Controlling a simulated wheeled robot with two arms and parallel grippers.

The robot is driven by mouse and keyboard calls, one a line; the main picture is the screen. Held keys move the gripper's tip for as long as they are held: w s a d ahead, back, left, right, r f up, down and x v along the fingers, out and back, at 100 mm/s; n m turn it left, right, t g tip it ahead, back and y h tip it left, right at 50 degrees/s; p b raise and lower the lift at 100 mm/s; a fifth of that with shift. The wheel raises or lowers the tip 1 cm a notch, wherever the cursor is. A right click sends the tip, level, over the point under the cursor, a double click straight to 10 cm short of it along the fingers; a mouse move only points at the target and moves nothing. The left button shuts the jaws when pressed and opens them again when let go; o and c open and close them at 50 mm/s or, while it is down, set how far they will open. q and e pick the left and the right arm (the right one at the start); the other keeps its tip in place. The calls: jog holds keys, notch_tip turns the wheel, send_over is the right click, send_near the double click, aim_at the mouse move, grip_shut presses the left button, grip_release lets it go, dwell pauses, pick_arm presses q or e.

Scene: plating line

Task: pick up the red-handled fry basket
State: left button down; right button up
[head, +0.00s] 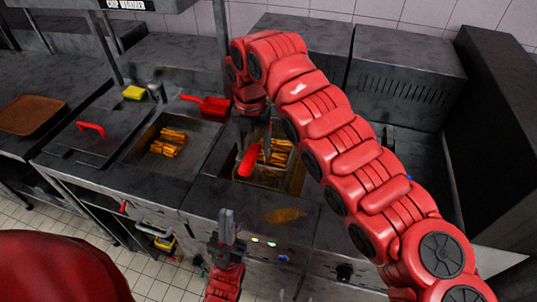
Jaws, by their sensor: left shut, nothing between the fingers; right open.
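The fry basket (262,180) sits in the fryer well right of centre, with golden fries in it. Its red handle (250,160) sticks up at the basket's left side. My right gripper (262,132) is open and points down just above the handle and fries. The arm hides part of the well's right side, and I cannot tell whether the fingers touch the handle. My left gripper (226,228) is shut and empty, pointing up in front of the counter's front edge, below and left of the basket.
Another well at left holds fries (168,142). A red scoop (207,105), a yellow block (133,92) and a red-handled lid (90,128) are on the left counter, with a brown tray (30,115) farther left. A golden-brown piece (285,215) lies before the basket.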

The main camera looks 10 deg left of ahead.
jog(key=shift+s+d+f, duration=0.1)
jog(key=shift+f, duration=0.2)
notch_tip(320, 180, down, 5)
jog(key=p, duration=0.3)
jog(key=c, duration=0.3)
grip_shut()
jog(key=shift+w, duration=0.2)
dwell(0.6)
